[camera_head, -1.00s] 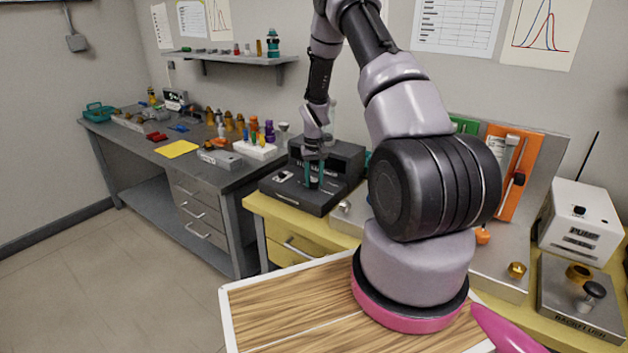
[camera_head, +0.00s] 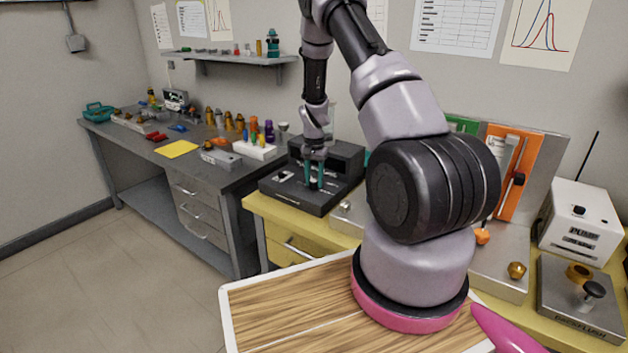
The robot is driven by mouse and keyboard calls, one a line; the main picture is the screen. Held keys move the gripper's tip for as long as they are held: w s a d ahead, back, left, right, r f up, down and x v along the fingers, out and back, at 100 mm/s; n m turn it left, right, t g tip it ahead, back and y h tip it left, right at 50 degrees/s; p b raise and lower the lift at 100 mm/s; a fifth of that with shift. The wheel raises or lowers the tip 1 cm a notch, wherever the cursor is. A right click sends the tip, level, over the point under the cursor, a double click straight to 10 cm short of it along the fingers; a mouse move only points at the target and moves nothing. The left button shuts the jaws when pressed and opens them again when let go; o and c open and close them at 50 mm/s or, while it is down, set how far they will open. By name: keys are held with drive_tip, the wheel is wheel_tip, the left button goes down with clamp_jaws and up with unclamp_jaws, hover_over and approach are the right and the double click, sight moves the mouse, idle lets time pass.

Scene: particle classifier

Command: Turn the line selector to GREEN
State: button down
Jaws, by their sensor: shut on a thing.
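A black box-shaped device (camera_head: 290,196) with a raised back part stands on the left end of the yellow bench. My gripper (camera_head: 314,184) points down onto its top, with two teal fingers. The fingers are close together around a small dark knob, mostly hidden between them. The knob appears to be the line selector. Its pointer and the position marks around it are too small to read, so I cannot tell which way it is set.
My arm hides the middle of the yellow bench (camera_head: 288,240). To the right stand an orange panel (camera_head: 512,200) with a slider and a white pump box (camera_head: 580,225). A grey bench (camera_head: 150,150) at left holds several small parts.

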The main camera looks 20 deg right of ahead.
sight(314, 180)
idle(0.4)
drive_tip(key=shift+c, duration=2.2)
unclamp_jaws()
drive_tip(key=shift+r, duration=0.1)
wheel_tip(314, 180, up, 11)
drive_tip(key=shift+f, duration=0.2)
